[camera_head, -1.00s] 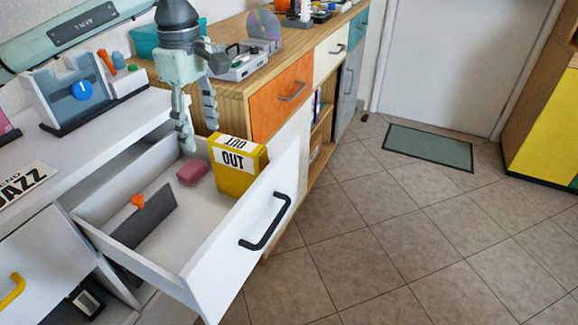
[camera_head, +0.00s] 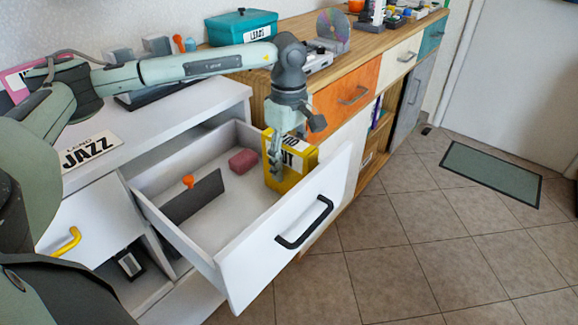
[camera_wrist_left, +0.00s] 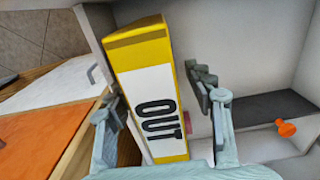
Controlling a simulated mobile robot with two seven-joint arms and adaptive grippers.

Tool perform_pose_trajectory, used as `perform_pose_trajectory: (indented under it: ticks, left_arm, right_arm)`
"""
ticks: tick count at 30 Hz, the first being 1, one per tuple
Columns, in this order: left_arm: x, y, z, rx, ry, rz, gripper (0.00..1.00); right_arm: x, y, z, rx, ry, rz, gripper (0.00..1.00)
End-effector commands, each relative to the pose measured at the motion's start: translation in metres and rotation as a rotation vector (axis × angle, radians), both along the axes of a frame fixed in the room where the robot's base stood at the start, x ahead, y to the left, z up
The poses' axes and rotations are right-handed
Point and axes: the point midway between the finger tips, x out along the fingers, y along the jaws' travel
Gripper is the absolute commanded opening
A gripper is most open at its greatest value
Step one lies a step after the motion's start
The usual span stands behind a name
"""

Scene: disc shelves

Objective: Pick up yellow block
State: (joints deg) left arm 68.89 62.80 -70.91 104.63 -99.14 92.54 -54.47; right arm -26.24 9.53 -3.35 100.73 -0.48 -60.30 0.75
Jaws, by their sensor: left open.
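The yellow block (camera_head: 285,182) stands in the right end of the open white drawer, with a white label reading OUT. My left gripper (camera_head: 275,160) is over it, its fingers pointing down and covering part of the label. In the left wrist view, the yellow block (camera_wrist_left: 128,42) lies between the two open fingers of my left gripper (camera_wrist_left: 158,100), one on either side. I cannot tell whether either finger touches it. My right gripper is not in view.
A wooden cabinet with an orange drawer (camera_head: 345,88) stands behind.

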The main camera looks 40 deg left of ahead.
Motion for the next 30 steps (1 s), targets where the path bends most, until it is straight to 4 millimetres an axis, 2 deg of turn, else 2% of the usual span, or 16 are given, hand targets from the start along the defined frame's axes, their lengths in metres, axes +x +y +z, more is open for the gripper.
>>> perform_pose_trajectory:
  ticks: [7,20,30]
  left_arm:
    - [0.0,0.0002,-0.0022,0.0,0.0,0.0,0.53]
    - [0.0,0.0002,-0.0017,0.0,-0.001,0.001,0.0]
    - [0.0005,0.0002,0.0024,0.0,-0.002,0.001,0.0]
  right_arm:
    - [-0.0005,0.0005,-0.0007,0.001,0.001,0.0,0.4]
    - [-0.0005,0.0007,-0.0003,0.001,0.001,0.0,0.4]
    - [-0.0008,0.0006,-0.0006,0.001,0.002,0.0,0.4]
